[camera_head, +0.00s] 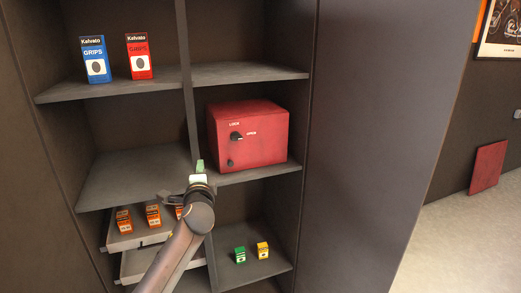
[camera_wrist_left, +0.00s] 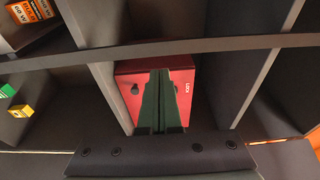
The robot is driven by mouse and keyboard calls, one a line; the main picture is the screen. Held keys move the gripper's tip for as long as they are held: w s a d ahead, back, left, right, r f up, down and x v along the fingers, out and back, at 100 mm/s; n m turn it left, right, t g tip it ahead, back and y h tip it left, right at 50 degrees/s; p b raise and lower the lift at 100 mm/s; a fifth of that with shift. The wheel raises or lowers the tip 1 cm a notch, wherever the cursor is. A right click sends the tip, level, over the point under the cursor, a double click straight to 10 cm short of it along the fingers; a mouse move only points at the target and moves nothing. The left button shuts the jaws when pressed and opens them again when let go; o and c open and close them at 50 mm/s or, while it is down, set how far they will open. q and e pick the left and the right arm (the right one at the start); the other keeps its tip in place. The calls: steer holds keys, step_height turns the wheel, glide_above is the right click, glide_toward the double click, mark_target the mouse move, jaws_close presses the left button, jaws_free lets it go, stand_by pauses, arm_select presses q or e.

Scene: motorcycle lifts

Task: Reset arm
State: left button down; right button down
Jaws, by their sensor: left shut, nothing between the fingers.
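My left gripper (camera_head: 200,167) reaches up from the bottom of the head view, in front of the shelf unit's middle divider. In the left wrist view its two dark green fingers (camera_wrist_left: 162,100) are together with nothing between them. A red lock box (camera_head: 248,134) with a black dial and the words LOCK and OPEN sits on the right middle shelf, beyond and to the right of the gripper. The box also shows in the left wrist view (camera_wrist_left: 128,90), partly hidden behind the fingers. My right gripper is in neither view.
Blue (camera_head: 95,60) and red (camera_head: 138,56) grips boxes stand on the upper left shelf. Orange boxes (camera_head: 124,221) sit on a pull-out tray (camera_head: 122,242) at lower left, partly behind my arm. Green (camera_head: 240,255) and yellow (camera_head: 263,250) boxes stand at lower right. The left middle shelf (camera_head: 130,180) is bare.

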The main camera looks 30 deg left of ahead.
arm_select(q)
steer(key=s+d+f+h, duration=0.35)
steer(key=d+f, duration=0.45)
steer(key=f, duration=0.4)
steer(key=s+d+f+h, duration=0.2)
steer(key=d+f+h, duration=0.3)
steer(key=d+f, duration=0.45)
steer(key=s+d+f+n+g+h, duration=0.2)
steer(key=s+d+f+n+h, duration=0.1)
steer(key=s+d+f, duration=0.4)
steer(key=s+d+f+n+g+h, duration=0.2)
steer(key=s+d+f, duration=0.6)
steer(key=s, duration=0.5)
steer(key=shift+s+d+f+n+h, duration=0.15)
steer(key=shift+s+d+n+h, duration=0.3)
steer(key=shift+d+n, duration=0.65)
steer(key=shift+w+a, duration=0.1)
steer(key=shift+w, duration=0.05)
